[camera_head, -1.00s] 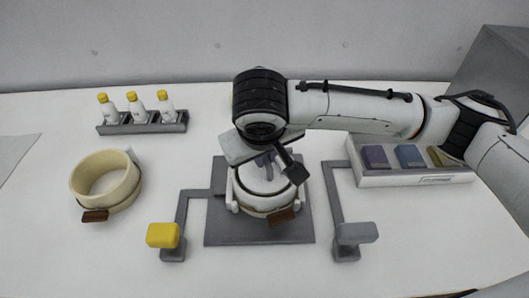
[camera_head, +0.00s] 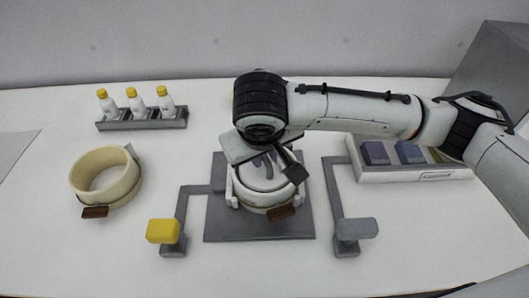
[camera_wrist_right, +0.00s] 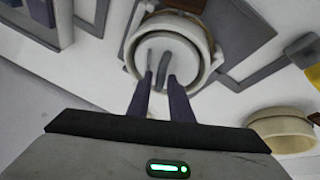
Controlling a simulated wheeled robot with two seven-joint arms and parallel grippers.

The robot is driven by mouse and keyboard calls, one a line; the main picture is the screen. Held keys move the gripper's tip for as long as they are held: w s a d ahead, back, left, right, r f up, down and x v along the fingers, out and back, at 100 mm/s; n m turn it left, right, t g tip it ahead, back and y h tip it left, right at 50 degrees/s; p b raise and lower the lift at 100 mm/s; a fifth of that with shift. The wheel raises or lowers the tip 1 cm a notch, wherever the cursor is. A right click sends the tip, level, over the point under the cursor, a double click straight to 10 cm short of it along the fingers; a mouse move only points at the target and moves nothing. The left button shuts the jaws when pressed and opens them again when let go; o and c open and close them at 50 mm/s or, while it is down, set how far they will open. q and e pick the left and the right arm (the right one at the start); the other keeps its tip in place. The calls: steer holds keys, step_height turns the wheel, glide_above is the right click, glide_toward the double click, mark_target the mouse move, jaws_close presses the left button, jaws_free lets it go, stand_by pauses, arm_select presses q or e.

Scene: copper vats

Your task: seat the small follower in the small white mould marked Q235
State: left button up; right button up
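The small white mould (camera_head: 266,198) stands on a grey plate in the middle of the table, with a brown tag on its front; no marking is legible. The small follower (camera_wrist_right: 152,48), a white disc with a grey handle, lies inside the mould's ring. In the head view the follower (camera_head: 258,181) is partly hidden by my right gripper. My right gripper (camera_wrist_right: 163,80) is just above the disc, its two dark fingers apart, one on each side of the handle. I cannot tell whether they touch it. My left gripper is not in view.
A larger cream mould (camera_head: 126,185) stands at the left. A yellow pad (camera_head: 163,231) and a grey pad (camera_head: 356,229) on bent arms flank the plate (camera_head: 222,226). Bottles in a rack (camera_head: 143,123) stand behind. A tray (camera_head: 400,176) of coloured blocks is at the right.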

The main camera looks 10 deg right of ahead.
steer(key=shift+o, duration=1)
steer(key=p+v, duration=0.1)
steer(key=v, duration=0.9)
steer(key=shift+r, duration=0.15)
